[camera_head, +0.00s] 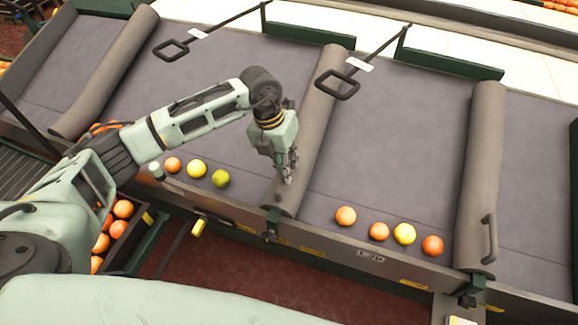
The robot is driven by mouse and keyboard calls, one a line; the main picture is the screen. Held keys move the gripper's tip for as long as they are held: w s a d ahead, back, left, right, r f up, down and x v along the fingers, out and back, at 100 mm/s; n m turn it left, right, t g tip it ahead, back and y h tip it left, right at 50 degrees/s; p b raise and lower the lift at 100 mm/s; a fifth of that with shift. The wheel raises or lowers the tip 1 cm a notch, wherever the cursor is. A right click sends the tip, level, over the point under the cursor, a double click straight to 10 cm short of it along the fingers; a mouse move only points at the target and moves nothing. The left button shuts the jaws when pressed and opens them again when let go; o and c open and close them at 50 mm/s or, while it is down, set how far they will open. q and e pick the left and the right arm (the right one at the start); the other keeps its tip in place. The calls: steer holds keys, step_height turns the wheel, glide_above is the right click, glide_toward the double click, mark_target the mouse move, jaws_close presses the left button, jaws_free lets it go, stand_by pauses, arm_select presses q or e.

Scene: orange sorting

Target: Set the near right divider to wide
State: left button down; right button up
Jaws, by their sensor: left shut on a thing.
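Three long grey padded dividers cross the sorting table: a left one (108,72), a middle one (318,125) and a right one (484,150). The right divider has a dark handle (490,238) near its near end. My left gripper (285,178) is at the near end of the middle divider, pointing down and shut on it, apparently at its handle. The gripper hides the handle there. My right gripper is not in view.
Oranges and yellow and green fruit lie along the table's near edge, a group (196,169) left of the middle divider and another (379,231) right of it. Black square loops on rods (337,84) hang over the far side. A crate of oranges (118,227) stands lower left.

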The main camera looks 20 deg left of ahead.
arm_select(q)
steer(key=a+b, duration=0.2)
steer(key=a, duration=0.8)
steer(key=shift+w+a+r+b, duration=0.15)
steer(key=shift+w+a+b, duration=0.1)
steer(key=shift+a+b, duration=0.1)
steer(key=c, duration=1.7)
jaws_free()
steer(key=shift+a, duration=0.15)
steer(key=shift+c, duration=0.2)
steer(key=v, duration=1.1)
steer(key=shift+r, duration=0.4)
steer(key=shift+s, duration=0.15)
